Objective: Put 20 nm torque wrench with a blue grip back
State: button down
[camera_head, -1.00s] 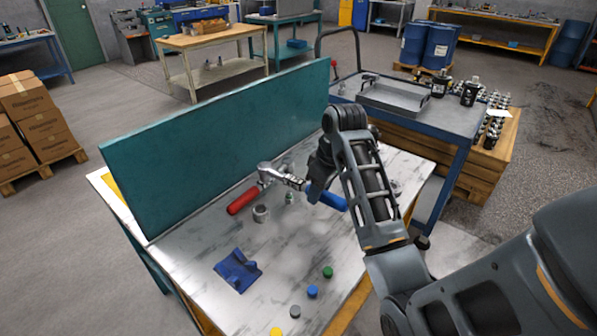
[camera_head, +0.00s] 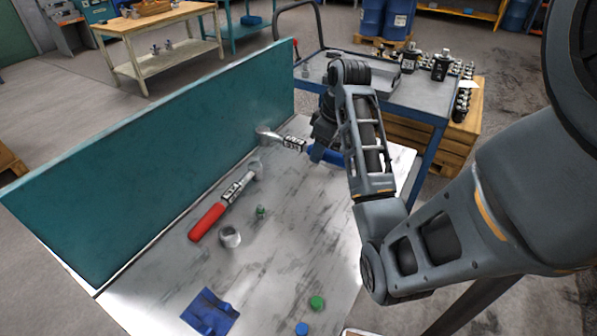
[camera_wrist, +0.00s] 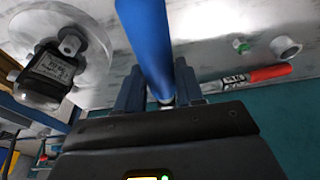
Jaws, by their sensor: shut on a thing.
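The torque wrench with a blue grip (camera_head: 325,155) is held by my gripper (camera_head: 318,140) near the far end of the workbench, by the teal back panel. Its labelled shaft (camera_head: 293,143) and metal head point left. In the wrist view the blue grip (camera_wrist: 148,45) runs between the two fingers of my gripper (camera_wrist: 160,90). A second wrench with a red grip (camera_head: 207,222) lies on the bench along the panel, apart from the held one; it also shows in the wrist view (camera_wrist: 268,74). I cannot read the labels.
The teal panel (camera_head: 150,170) walls the bench's back edge. A metal ring (camera_head: 230,237), a small green-topped part (camera_head: 261,212), a blue piece (camera_head: 210,312), and green (camera_head: 317,302) and blue (camera_head: 302,328) caps lie on the bench. A black motor (camera_wrist: 50,75) is by a round plate. A cart (camera_head: 425,95) stands beyond.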

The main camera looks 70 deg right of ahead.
jog(key=shift+f+b, duration=0.6)
jog(key=shift+f, duration=3.85)
jog(key=c, duration=0.7)
grip_release()
jog(key=shift+f, duration=0.1)
